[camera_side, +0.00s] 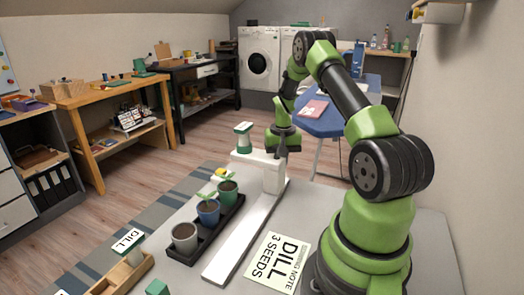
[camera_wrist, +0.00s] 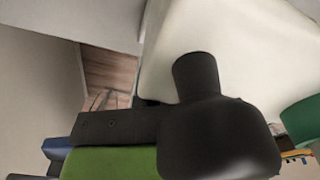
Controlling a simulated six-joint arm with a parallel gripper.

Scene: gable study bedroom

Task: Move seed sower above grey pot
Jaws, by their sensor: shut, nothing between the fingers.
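The seed sower appears to be the white carriage (camera_side: 272,178) on a long white rail (camera_side: 238,240), with an arm reaching left and a white hopper with green ends (camera_side: 244,138) on it. It stands near the rail's far end, by the green pot. The grey pot (camera_side: 185,238) is nearest in the black tray (camera_side: 228,222), holding dark soil. My gripper (camera_side: 281,154) is shut and empty, at the top of the carriage; whether it touches is unclear. In the wrist view, dark parts (camera_wrist: 215,135) lie before a large white surface (camera_wrist: 235,45); the fingertips are hard to make out.
A blue pot (camera_side: 208,212) and a green pot (camera_side: 228,191), both with seedlings, share the tray. A card reading "DILL 3 SEEDS" (camera_side: 275,262) lies right of the rail. A wooden holder (camera_side: 122,276) stands front left. The rail's near stretch looks clear.

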